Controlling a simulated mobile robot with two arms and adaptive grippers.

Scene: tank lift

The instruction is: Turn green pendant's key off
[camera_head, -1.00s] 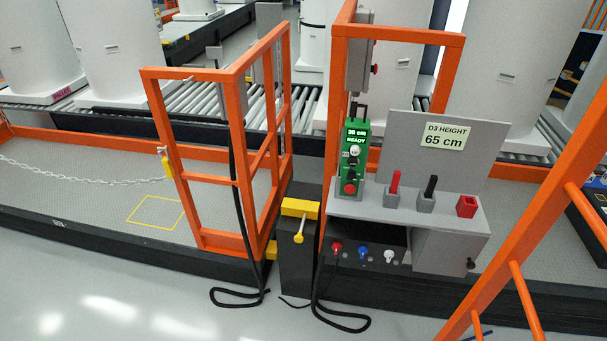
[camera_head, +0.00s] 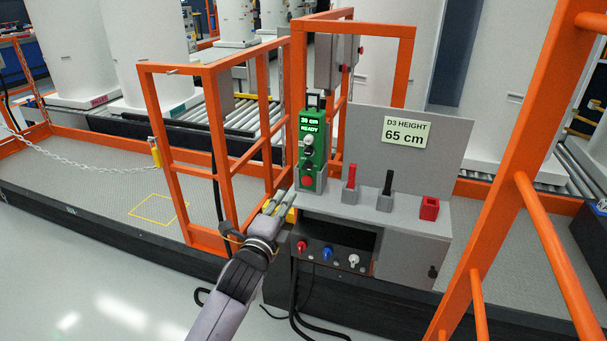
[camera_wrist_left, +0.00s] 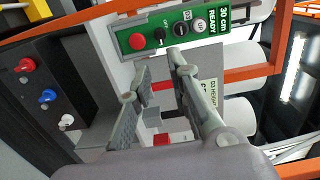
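The green pendant (camera_head: 311,145) stands upright in a grey holder at the left end of the grey console. Its lit display reads READY. In the left wrist view the pendant (camera_wrist_left: 185,32) lies across the top, with a red button (camera_wrist_left: 138,42), dark knobs and a white button (camera_wrist_left: 198,26). A small dark knob (camera_wrist_left: 159,36) sits near an OFF label; which control is the key is hard to tell. My left gripper (camera_head: 279,202) is below and left of the pendant, apart from it. In the wrist view its fingers (camera_wrist_left: 158,64) are spread and empty. My right gripper is not in view.
The console shelf (camera_head: 400,218) carries red and black upright handles and a red holder (camera_head: 429,208). Orange rails (camera_head: 227,150) stand left of the pendant, and a large orange rail (camera_head: 500,220) crosses at right.

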